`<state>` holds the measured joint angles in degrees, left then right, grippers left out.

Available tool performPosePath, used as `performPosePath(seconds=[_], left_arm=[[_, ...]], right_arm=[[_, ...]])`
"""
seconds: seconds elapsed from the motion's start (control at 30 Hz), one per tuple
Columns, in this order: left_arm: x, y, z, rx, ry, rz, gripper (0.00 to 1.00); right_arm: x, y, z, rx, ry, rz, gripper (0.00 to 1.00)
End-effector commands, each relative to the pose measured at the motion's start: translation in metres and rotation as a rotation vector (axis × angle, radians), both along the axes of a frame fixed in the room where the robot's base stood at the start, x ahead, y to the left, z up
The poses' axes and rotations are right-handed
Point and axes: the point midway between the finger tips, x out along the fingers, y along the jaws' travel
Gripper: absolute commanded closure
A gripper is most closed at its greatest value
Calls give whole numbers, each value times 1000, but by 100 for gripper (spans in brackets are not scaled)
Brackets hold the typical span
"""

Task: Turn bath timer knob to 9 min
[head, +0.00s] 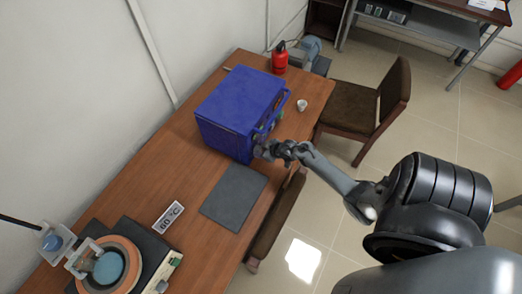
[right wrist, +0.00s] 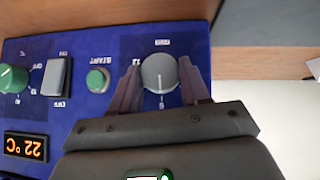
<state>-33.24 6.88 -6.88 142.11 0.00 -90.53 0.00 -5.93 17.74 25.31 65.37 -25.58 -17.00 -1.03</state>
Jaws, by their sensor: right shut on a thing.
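My right gripper (head: 262,150) is at the front panel of a blue box-shaped device (head: 235,110) on the wooden table. In the right wrist view the fingers of this gripper (right wrist: 161,85) are on either side of a round grey knob (right wrist: 160,72) and shut on it. The panel appears upside down there. A white pointer line on the knob points to the bottom of the picture, and the mark below it is too small to read surely. My left gripper is not in view.
On the same panel are a green start button (right wrist: 97,79), a grey switch (right wrist: 59,77), a green knob (right wrist: 13,78) and a 22 °C display (right wrist: 26,147). A round orange-rimmed vessel (head: 132,257), a 60 °C sign (head: 168,217) and a grey mat (head: 234,196) are on the table. A chair (head: 365,105) stands behind.

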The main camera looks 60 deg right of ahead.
Motion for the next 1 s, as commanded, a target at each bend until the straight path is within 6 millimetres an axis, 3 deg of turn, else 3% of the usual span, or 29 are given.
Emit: performPosePath(seconds=[0.27,0.47,1.0], left_arm=[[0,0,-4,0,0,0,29],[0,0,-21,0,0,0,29],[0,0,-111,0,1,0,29]], right_arm=[[0,-6,-1,218,0,-1,85],[0,-9,-5,408,-1,-1,84],[0,-13,-12,895,-5,0,85]])
